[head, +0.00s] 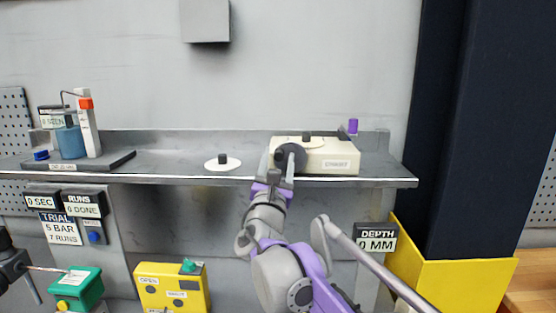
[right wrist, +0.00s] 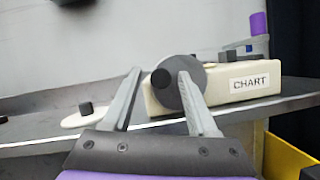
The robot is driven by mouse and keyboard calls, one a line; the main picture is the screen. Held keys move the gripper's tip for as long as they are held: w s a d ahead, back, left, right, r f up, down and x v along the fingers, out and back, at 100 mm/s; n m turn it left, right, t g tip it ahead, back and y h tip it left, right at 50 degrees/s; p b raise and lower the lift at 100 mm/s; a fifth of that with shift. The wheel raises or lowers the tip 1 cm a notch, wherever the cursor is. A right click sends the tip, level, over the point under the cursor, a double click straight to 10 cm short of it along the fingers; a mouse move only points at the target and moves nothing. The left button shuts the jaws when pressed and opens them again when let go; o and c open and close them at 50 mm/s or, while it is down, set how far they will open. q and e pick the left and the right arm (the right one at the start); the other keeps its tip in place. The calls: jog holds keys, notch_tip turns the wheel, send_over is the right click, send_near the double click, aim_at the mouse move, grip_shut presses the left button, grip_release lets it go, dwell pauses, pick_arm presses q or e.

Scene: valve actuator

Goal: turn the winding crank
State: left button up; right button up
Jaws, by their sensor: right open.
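The winding crank appears to be the dark round disc (head: 292,157) with a black knob on the front left of the cream CHART box (head: 330,158). In the right wrist view the grey disc (right wrist: 188,88) faces me, and its black knob (right wrist: 161,78) sticks out on its left side. My right gripper (head: 277,163) is open in front of the crank. In the right wrist view its fingertips (right wrist: 160,82) stand either side of the knob, and the right one overlaps the disc. I cannot tell whether either finger touches.
A white disc with a black knob (head: 222,161) lies on the grey shelf (head: 180,173) left of the box. A purple-capped item (head: 352,127) stands behind the box. A dark tray (head: 105,160) with a blue container is at left.

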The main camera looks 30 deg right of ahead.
grip_shut()
pick_arm(q)
jog(key=shift+r, duration=0.1)
pick_arm(e)
jog(key=m+g+p, duration=0.1)
jog(key=m, duration=0.1)
jog(key=r+m+h+p, duration=0.1)
jog(key=m+p, duration=0.1)
jog(key=shift+r+g+h, duration=0.1)
jog(key=shift+g+h, duration=0.2)
jog(key=shift+g, duration=0.1)
jog(key=shift+d+m+p, duration=0.1)
jog(key=shift+m+p, duration=0.2)
pick_arm(q)
jog(key=r, duration=0.1)
jog(key=w+r, duration=0.1)
jog(key=r, duration=0.2)
jog(key=shift+w+r, duration=0.25)
jog(key=shift+w, duration=0.05)
pick_arm(e)
jog(key=shift+s+f, duration=0.1)
jog(key=shift+f, duration=0.1)
grip_release()
